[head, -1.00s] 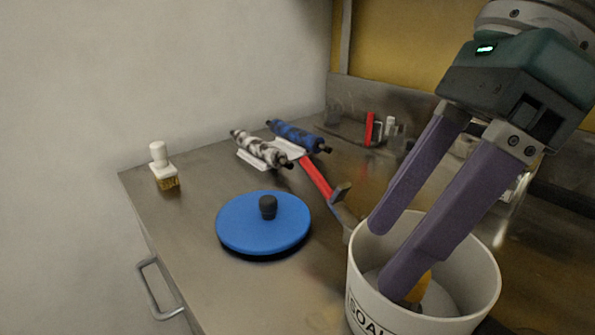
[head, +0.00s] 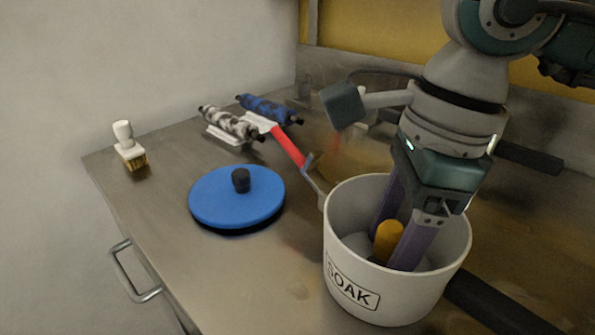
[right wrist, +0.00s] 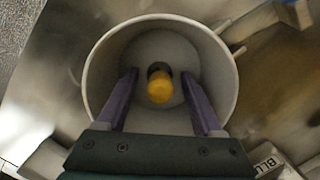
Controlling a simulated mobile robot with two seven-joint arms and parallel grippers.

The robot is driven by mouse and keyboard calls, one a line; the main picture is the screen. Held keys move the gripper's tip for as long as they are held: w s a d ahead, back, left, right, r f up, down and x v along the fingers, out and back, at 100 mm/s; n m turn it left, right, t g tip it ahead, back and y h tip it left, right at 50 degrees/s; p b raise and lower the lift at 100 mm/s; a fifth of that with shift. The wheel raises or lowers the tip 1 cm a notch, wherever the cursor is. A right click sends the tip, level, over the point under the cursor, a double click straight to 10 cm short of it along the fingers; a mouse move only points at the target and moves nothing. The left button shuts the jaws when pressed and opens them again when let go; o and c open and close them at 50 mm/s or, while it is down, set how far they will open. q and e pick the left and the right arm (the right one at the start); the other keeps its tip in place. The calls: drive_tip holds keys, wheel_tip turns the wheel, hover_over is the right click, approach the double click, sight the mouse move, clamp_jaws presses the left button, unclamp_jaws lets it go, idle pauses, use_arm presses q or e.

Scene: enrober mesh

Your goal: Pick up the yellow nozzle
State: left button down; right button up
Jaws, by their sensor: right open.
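The yellow nozzle (head: 388,240) stands inside the white bucket marked SOAK (head: 345,210). In the right wrist view the nozzle (right wrist: 159,88) shows as a yellow end with a dark part behind it, near the middle of the bucket floor. My right gripper (head: 389,242) reaches down into the bucket with its purple fingers apart. In the right wrist view the fingers (right wrist: 158,85) are on either side of the nozzle, with a gap on both sides. The fingertips' exact height above the bucket floor is hard to tell. My left gripper is not in view.
A blue round lid (head: 220,200) with a black knob lies left of the bucket on the metal counter (head: 190,260). A white brush (head: 127,146) stands at the left. Two rollers (head: 268,109) and a red-handled tool (head: 288,147) lie behind.

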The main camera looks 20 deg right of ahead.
clamp_jaws()
idle(0.6)
